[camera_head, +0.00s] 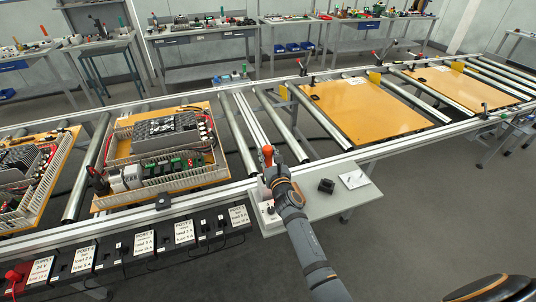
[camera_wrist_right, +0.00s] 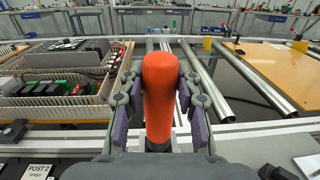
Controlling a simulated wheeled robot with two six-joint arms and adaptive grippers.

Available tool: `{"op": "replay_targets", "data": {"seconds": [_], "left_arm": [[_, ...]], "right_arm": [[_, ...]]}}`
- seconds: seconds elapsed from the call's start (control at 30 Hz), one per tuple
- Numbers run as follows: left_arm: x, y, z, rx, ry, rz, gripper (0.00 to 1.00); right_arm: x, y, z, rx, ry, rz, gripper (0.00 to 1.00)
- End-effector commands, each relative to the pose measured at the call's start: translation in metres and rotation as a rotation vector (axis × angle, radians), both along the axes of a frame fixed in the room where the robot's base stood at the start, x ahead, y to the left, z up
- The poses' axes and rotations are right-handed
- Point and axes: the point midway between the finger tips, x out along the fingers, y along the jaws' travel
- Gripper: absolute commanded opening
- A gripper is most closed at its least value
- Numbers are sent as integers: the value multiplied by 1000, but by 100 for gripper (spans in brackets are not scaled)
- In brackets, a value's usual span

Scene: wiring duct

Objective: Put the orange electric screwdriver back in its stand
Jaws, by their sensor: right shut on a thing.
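The orange electric screwdriver (camera_head: 267,153) stands upright in my right gripper (camera_head: 274,173), above the left part of a small grey side shelf. In the right wrist view the orange body (camera_wrist_right: 159,95) is between the two fingers of the right gripper (camera_wrist_right: 158,110), which are shut on it. Its lower end is hidden by the gripper. A small black block (camera_head: 326,186) on the shelf, to the right of the gripper, may be the stand; I cannot tell for sure. My left gripper is not in view.
The side shelf (camera_head: 322,208) also holds a white card (camera_head: 354,180). A white box (camera_head: 268,213) is close to my right wrist. The roller conveyor behind carries a panel with wiring ducts (camera_head: 120,190) and a bare orange panel (camera_head: 365,110). Labelled black boxes (camera_head: 150,242) line the front left.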

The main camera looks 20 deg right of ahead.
Motion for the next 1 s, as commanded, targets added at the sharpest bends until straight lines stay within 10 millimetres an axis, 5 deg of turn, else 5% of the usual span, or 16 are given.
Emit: {"op": "replay_targets", "data": {"seconds": [1.0], "left_arm": [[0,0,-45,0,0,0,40]], "right_arm": [[0,0,-45,-1,-2,1,0]]}}
